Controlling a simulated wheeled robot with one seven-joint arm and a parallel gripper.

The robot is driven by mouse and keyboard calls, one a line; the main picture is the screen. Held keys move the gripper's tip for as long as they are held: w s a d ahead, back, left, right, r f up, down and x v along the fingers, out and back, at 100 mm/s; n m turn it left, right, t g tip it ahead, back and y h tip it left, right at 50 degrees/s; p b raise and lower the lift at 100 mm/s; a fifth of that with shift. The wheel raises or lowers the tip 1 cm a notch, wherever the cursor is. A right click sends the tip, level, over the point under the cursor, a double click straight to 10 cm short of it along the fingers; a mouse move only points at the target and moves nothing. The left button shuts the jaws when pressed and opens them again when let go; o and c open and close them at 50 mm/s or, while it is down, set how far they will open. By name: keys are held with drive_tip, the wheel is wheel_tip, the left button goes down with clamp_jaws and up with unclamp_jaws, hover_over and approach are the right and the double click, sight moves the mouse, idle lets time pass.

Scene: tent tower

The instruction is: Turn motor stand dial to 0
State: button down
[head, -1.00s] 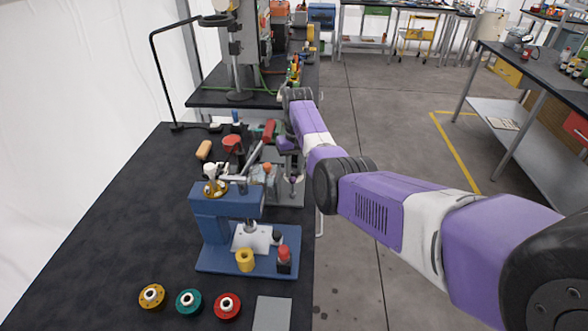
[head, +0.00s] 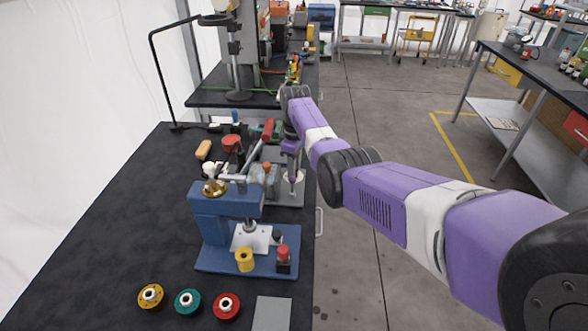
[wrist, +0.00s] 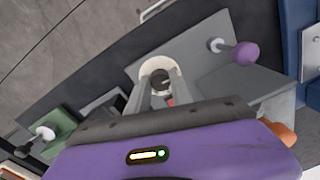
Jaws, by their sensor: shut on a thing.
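In the wrist view, the motor stand (wrist: 205,70) is a grey plate and block. A dial with a pale round ring (wrist: 148,66) and a dark centre sits on it. My gripper (wrist: 160,90) is over the dial, its two grey fingers shut on the dial's knob at the ring's centre. No numbers or pointer on the dial are readable. In the head view, my gripper (head: 293,168) points down at the right side of the grey motor stand (head: 287,197). The fingertips are small there, and the dial is hard to make out.
A lever with a purple ball (wrist: 245,53) stands beside the dial. A blue press (head: 225,203) stands in front, with yellow, green and red spools (head: 227,306) nearer. A red-handled tool (head: 269,130) is close to my wrist.

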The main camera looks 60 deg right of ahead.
drive_tip(key=shift+r+n, duration=0.1)
drive_tip(key=shift+n, duration=0.5)
drive_tip(key=c, duration=1.1)
unclamp_jaws()
drive_tip(key=shift+c, duration=0.2)
drive_tip(key=r+b, duration=0.1)
drive_tip(key=r, duration=0.6)
drive_tip(key=shift+d+r, duration=0.1)
drive_tip(key=shift+d, duration=0.1)
drive_tip(key=shift+r, duration=0.25)
